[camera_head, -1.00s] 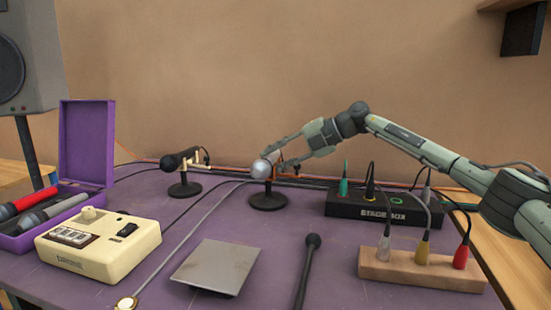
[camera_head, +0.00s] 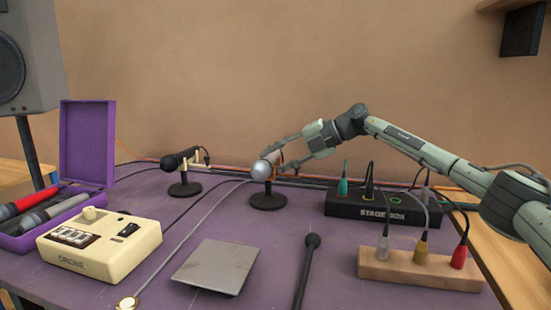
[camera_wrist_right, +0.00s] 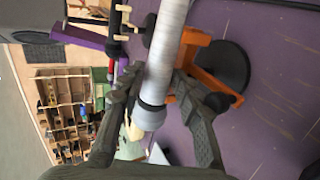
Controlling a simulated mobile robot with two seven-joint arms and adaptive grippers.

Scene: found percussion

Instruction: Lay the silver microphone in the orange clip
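The silver microphone (camera_head: 261,170) lies tilted at the top of a small black-based stand (camera_head: 268,202), its round head toward the head camera. In the right wrist view its long silver body (camera_wrist_right: 168,50) runs across the orange clip (camera_wrist_right: 195,39) and appears to rest in it; how deep it sits is hidden. My right gripper (camera_head: 283,155) is around the rear part of the microphone. Its fingers (camera_wrist_right: 157,88) are spread on either side of the body, with no clear grip on it. My left gripper is in no view.
A black microphone (camera_head: 180,159) on a similar stand is to the left. A stage box (camera_head: 375,208) and a wooden block with plugs (camera_head: 420,272) are at the right. A cream box (camera_head: 100,245), grey plate (camera_head: 216,267) and purple case (camera_head: 87,140) fill the left and front.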

